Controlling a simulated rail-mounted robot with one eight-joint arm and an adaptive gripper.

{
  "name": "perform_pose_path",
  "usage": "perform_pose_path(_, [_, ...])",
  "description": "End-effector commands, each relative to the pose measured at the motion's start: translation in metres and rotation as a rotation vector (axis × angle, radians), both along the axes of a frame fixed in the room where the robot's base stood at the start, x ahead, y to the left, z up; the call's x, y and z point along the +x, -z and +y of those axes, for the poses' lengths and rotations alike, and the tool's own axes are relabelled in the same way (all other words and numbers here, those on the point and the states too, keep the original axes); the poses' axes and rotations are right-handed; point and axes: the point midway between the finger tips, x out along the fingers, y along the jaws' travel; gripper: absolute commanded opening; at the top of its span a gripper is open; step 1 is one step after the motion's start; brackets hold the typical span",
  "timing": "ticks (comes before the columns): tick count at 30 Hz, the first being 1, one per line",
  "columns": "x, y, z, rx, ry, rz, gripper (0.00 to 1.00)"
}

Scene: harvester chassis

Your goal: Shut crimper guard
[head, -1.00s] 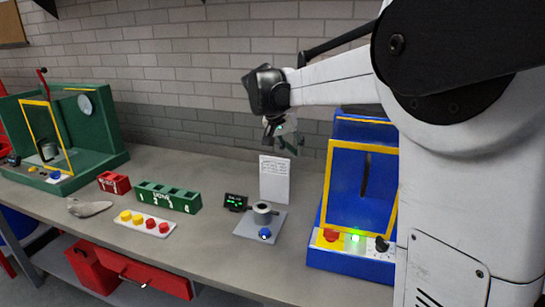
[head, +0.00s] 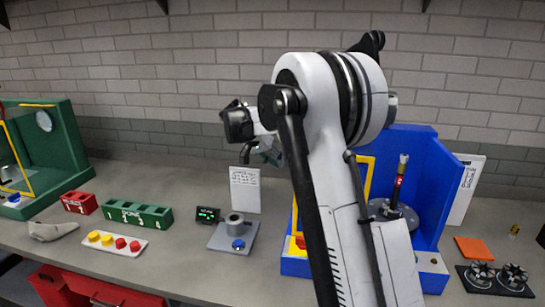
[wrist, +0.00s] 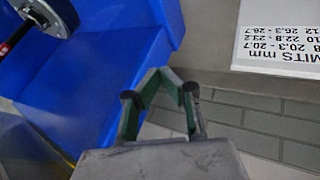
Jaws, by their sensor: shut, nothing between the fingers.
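The blue crimper (head: 437,170) stands on the bench right of centre in the head view, with a red and black upright tool (head: 399,178) inside. Its yellow-framed guard (head: 367,176) shows at the left part of the opening and appears to stand open. My arm hides most of it, so its exact angle cannot be told. My gripper (head: 270,155) is in the air left of the crimper, near the wall, partly hidden behind my arm. In the wrist view my gripper (wrist: 170,80) is shut and empty, with the crimper's blue body (wrist: 90,75) to its left.
A white printed card (head: 245,190) stands behind a grey gauge fixture (head: 234,232). A small display (head: 207,214), button tray (head: 114,243) and green bin (head: 137,214) lie further left. An orange pad (head: 474,248) and black holder (head: 495,279) lie right of the crimper.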

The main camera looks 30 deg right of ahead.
Motion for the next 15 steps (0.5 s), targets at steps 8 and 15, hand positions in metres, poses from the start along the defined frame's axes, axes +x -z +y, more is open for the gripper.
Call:
perform_pose_path(8, [-0.007, 0.033, -0.032, 0.0, 0.002, 0.0, 0.0])
perform_pose_path(15, [-0.024, 0.033, -0.051, 0.001, 0.0, 0.001, 0.0])
